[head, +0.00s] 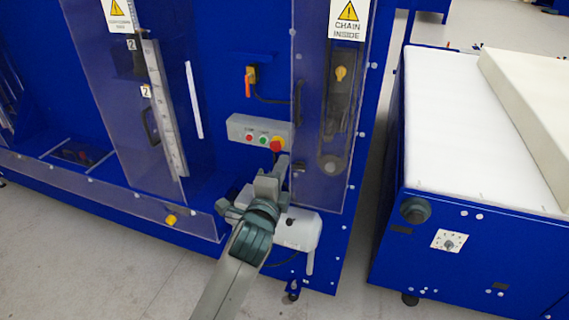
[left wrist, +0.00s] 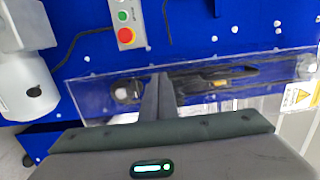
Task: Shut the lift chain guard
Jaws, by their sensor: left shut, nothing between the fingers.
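The lift chain guard (head: 309,60) is a tall clear panel with a yellow "CHAIN INSIDE" sign, on the right part of the blue machine in the head view. The chain and its sprocket show through it. A dark handle-like loop shows near its left edge. In the left wrist view the guard (left wrist: 92,92) lies sideways across the middle. I cannot tell whether it stands slightly ajar. My left gripper (head: 283,162) is shut and empty at the guard's lower left edge, below the button box. Its fingers (left wrist: 158,78) overlap the guard in the wrist view; contact is unclear.
A grey button box (head: 245,127) with a red stop knob sits just above the gripper. A white motor housing (head: 300,232) is below. Another clear panel (head: 120,90) stands left. A blue table with a white top (head: 450,120) stands right, across a narrow gap.

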